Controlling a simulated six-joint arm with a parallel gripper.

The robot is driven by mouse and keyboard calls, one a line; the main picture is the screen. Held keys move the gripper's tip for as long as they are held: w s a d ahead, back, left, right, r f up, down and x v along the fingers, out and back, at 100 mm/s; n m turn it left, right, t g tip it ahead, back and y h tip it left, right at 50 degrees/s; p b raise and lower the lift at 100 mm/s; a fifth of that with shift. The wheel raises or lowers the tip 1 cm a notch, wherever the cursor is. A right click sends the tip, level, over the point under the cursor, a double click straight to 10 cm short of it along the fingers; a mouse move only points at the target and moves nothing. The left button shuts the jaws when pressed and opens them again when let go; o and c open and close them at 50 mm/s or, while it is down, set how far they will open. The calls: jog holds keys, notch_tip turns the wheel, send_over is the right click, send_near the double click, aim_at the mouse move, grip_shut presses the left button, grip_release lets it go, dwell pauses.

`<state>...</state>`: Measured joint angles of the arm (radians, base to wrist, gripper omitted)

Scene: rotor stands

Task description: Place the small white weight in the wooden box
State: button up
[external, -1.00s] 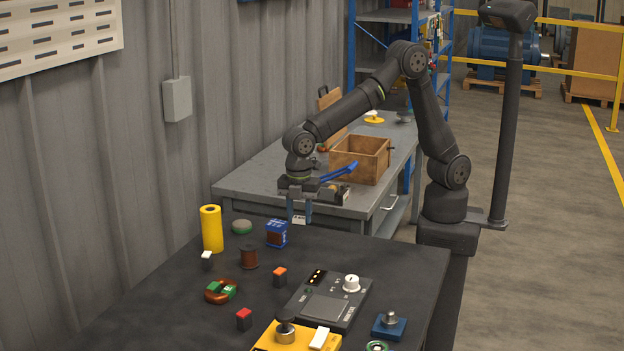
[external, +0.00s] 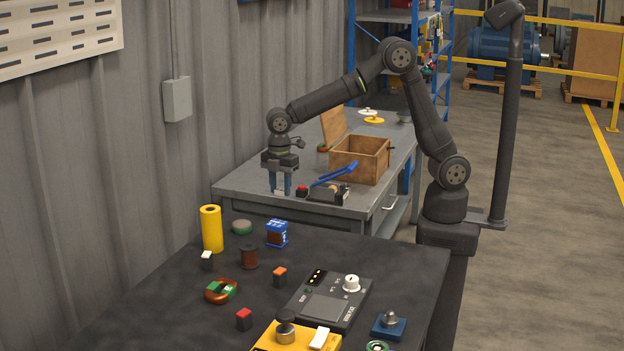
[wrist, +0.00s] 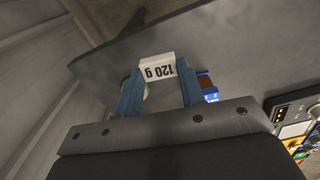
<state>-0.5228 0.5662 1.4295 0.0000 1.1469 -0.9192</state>
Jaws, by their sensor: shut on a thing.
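My gripper (external: 281,192) is shut on a small white weight marked "120 g" (wrist: 158,67), which sits between the two blue fingertips in the wrist view. In the external view the gripper points down by the near left part of the grey bench. The wooden box (external: 346,167) stands on that bench to the right of my gripper, open at the top. What lies inside the box is hidden by its walls.
A wooden board (external: 333,124) leans behind the box. Yellow and white discs (external: 373,120) lie farther back. The dark front table (external: 150,300) holds a yellow cylinder (external: 211,229), a spool and several small parts.

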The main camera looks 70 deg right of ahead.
aim_at(370, 137)
jog(key=w+d+f+m, duration=0.1)
jog(key=w+d+m, duration=0.3)
jog(key=d, duration=1.4)
jog(key=w+d+f+m, duration=0.15)
jog(key=w+d, duration=0.35)
jog(key=d, duration=1.3)
jog(key=s+d+f+m, duration=0.3)
jog(key=s+d+m, duration=0.1)
jog(key=d, duration=1.3)
jog(key=s+d+f+m, duration=0.25)
jog(key=s+d, duration=0.25)
jog(key=d, duration=1.2)
jog(key=s+d+f+m, duration=0.2)
jog(key=s+d+m, duration=0.25)
jog(key=d, duration=1.35)
jog(key=f, duration=0.9)
jog(key=shift+a+f, duration=0.2)
jog(key=shift+f, duration=0.15)
jog(key=shift+f, duration=0.1)
jog(key=o, duration=1)
